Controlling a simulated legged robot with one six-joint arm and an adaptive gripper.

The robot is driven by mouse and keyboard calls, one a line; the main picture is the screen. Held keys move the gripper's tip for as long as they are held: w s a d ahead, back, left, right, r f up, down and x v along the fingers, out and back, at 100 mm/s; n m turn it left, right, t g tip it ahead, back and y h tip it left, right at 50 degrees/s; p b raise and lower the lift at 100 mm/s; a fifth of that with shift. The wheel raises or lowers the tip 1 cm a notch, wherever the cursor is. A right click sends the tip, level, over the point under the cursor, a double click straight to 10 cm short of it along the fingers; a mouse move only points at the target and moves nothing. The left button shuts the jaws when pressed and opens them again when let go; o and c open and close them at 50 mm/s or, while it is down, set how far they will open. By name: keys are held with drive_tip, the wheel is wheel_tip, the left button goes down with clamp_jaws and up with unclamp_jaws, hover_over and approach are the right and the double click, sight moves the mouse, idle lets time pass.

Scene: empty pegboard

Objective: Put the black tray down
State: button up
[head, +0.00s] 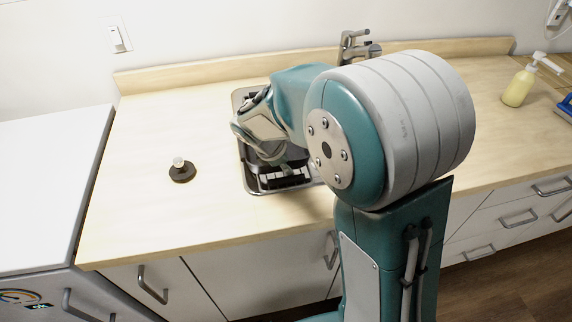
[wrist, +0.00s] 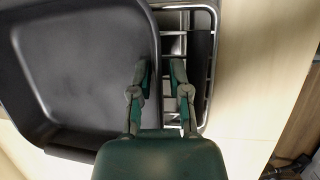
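The black tray (head: 293,161) shows only in part in the head view, behind my arm and over the sink area. In the wrist view the black tray (wrist: 85,60) fills the left side, with its right rim running between my fingers. My gripper (wrist: 159,70) has its fingers apart. The left finger overlaps the tray's inner side and the right finger is outside the rim. A gap shows between the fingers, and I see no clear squeeze on the rim. The tray's exact support is hidden.
A metal rack (wrist: 207,80) lies beside and under the tray at the sink (head: 249,182). A tap (head: 352,48) stands behind. A dark round stopper (head: 182,172) sits on the wooden counter (head: 150,115), which is otherwise clear at left. A soap bottle (head: 520,86) stands far right.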

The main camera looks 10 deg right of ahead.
drive_tip(key=v, duration=1.2)
drive_tip(key=s+d+r+m+t+y, duration=0.1)
drive_tip(key=s+d+m, duration=0.3)
drive_tip(key=s+m, duration=0.4)
drive_tip(key=s+d+r+m+t+y, duration=0.2)
drive_tip(key=s+d+m+y, duration=0.1)
drive_tip(key=s+m, duration=0.6)
drive_tip(key=s, duration=0.2)
drive_tip(key=shift+s+d+r+m+t, duration=0.3)
drive_tip(key=shift+d+t, duration=0.1)
